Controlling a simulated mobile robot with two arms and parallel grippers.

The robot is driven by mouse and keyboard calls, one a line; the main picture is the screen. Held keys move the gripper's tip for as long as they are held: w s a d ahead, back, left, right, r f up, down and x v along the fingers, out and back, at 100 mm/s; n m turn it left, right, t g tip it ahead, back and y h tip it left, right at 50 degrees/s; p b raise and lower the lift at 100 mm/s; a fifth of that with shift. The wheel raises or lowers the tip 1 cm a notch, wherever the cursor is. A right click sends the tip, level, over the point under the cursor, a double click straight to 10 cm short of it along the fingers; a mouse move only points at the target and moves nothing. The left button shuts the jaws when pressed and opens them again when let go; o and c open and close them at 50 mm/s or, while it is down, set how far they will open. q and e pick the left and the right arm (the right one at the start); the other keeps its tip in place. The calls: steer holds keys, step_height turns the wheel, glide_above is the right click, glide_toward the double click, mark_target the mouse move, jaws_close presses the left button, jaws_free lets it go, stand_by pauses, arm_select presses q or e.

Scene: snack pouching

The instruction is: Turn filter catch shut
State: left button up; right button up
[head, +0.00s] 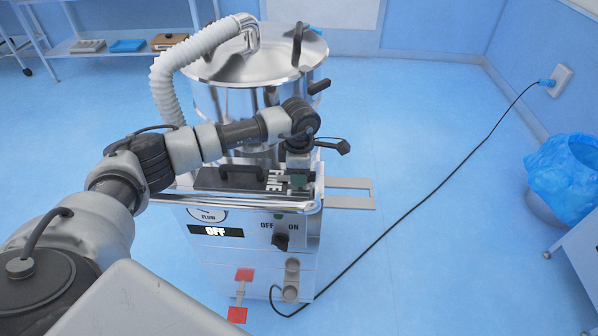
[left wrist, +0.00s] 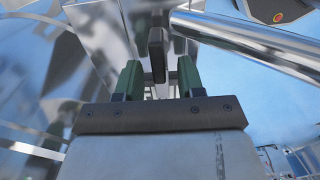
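The filter machine is a steel cabinet (head: 245,262) with a large lidded drum (head: 235,100) on top. My left gripper (head: 298,181) is over the front right of the cabinet top, beside a label reading FINE and a drawer with a black handle (head: 242,175). In the left wrist view, my left gripper's green fingers (left wrist: 158,72) are apart. A dark upright tab (left wrist: 157,52), which looks like the catch, shows between them with a gap on both sides. In the head view the arm and gripper hide the catch. My right gripper is out of view.
A steel rail (left wrist: 255,42) runs close to the right finger. A black knob (head: 281,241) sits by OFF and ON, and a display (head: 215,231) reads OFF. A power cord (head: 425,200) crosses the floor. A bin with a blue liner (head: 565,175) stands right.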

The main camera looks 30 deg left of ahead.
arm_select(q)
step_height(320, 180, up, 11)
steer(key=b, duration=0.1)
stand_by(0.5)
steer(key=shift+f, duration=0.1)
